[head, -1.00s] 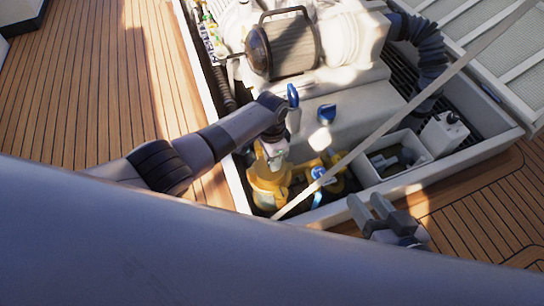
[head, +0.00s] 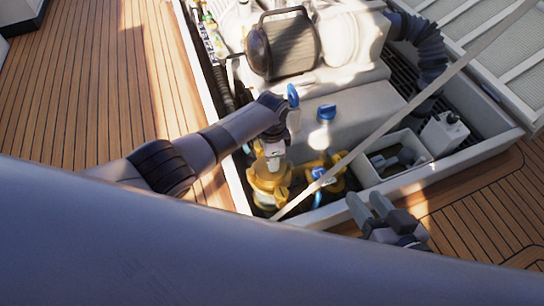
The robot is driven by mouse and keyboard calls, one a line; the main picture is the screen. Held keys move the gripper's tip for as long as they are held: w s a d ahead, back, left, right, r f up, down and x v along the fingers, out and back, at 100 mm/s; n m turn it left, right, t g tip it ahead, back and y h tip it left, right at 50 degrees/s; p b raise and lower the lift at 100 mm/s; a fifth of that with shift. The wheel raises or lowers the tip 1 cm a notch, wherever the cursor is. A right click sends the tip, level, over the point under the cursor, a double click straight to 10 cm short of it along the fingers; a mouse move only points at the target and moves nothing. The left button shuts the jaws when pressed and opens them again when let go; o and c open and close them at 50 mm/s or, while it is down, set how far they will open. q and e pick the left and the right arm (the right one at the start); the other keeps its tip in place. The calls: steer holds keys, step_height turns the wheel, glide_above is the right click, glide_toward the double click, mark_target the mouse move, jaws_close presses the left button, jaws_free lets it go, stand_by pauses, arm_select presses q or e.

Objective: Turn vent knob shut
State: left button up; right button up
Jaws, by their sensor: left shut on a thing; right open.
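A yellow housing (head: 268,186) stands in the near left corner of the engine hatch. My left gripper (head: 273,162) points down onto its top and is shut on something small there. The vent knob cannot be made out; it appears to be the thing hidden between the fingers. My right gripper (head: 370,205) is open and empty, just outside the near edge of the hatch, to the right of the yellow housing and apart from it.
A yellow fitting with a blue handle (head: 317,174) sits right of the housing. A thin pale bar (head: 400,105) slants across the hatch. A white bin (head: 404,167) and white jug (head: 444,133) stand at right. The engine (head: 283,47) lies behind. Wooden deck (head: 100,90) is clear.

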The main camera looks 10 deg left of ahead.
arm_select(q)
steer(key=o, duration=1.1)
steer(key=shift+c, duration=0.2)
steer(key=shift+r, duration=0.15)
steer(key=shift+r+p, duration=0.35)
step_height(320, 180, up, 6)
steer(key=p, duration=0.3)
steer(key=shift+w+f, duration=0.1)
steer(key=shift+f, duration=0.15)
steer(key=shift+r+p, duration=0.4)
arm_select(e)
steer(key=d, duration=0.1)
steer(key=s+d+h, duration=0.1)
steer(key=d+r+h, duration=0.1)
steer(key=shift+s+d+n, duration=0.15)
steer(key=shift+d+n, duration=0.1)
steer(key=shift+n, duration=0.15)
arm_select(q)
steer(key=shift+f, duration=0.1)
